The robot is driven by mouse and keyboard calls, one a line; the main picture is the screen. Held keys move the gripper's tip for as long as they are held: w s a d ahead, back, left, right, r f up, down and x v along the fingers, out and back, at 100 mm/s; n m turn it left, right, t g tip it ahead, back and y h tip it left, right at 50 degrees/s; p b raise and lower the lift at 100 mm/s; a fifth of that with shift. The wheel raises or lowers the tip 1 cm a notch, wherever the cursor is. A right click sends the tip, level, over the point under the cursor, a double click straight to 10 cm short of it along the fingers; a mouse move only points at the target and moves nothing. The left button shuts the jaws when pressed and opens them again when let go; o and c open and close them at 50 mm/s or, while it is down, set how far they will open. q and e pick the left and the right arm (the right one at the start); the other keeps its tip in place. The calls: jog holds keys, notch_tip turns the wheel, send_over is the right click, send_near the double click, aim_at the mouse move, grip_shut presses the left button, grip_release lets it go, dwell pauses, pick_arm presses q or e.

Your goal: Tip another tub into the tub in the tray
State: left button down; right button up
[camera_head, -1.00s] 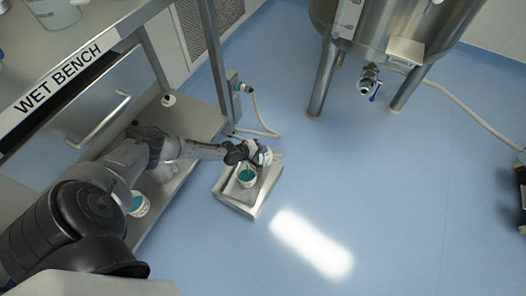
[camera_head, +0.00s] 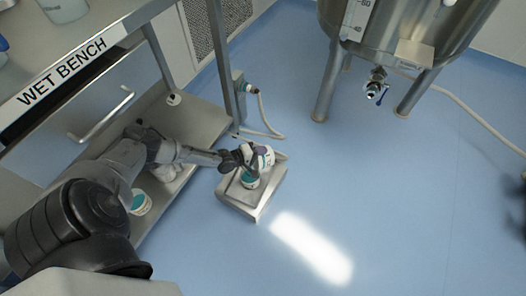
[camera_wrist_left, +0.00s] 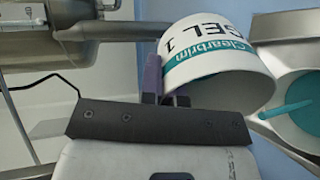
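My left gripper (camera_head: 246,156) is shut on a white tub (camera_head: 264,158) and holds it tilted above the tray. In the left wrist view this tub (camera_wrist_left: 210,50) shows a teal band and the words "Clearbrim GEL 1", with teal inside its mouth. The other white tub (camera_head: 250,179) stands in the metal tray (camera_head: 240,207), just below the held tub and partly hidden by it. The left wrist view shows the lower tub (camera_wrist_left: 306,132) with teal contents. A teal strip (camera_wrist_left: 286,108) crosses its mouth; I cannot tell whether it is flowing gel. My right gripper is not in view.
Another tub with teal contents (camera_head: 140,203) stands on the lower shelf of the wet bench (camera_head: 200,122), beside my left arm. A steel vessel on legs (camera_head: 400,35) stands behind. A dark blurred form is at the right edge. The floor right of the tray is clear.

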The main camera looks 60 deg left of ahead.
pick_arm(q)
jog(key=shift+s+a+r+t, duration=0.1)
jog(key=shift+s+r+t, duration=0.2)
jog(key=shift+s+t, duration=0.5)
jog(key=shift+s+a+r+t, duration=0.2)
jog(key=shift+s+t, duration=0.25)
jog(key=shift+t, duration=0.45)
jog(key=shift+d, duration=0.1)
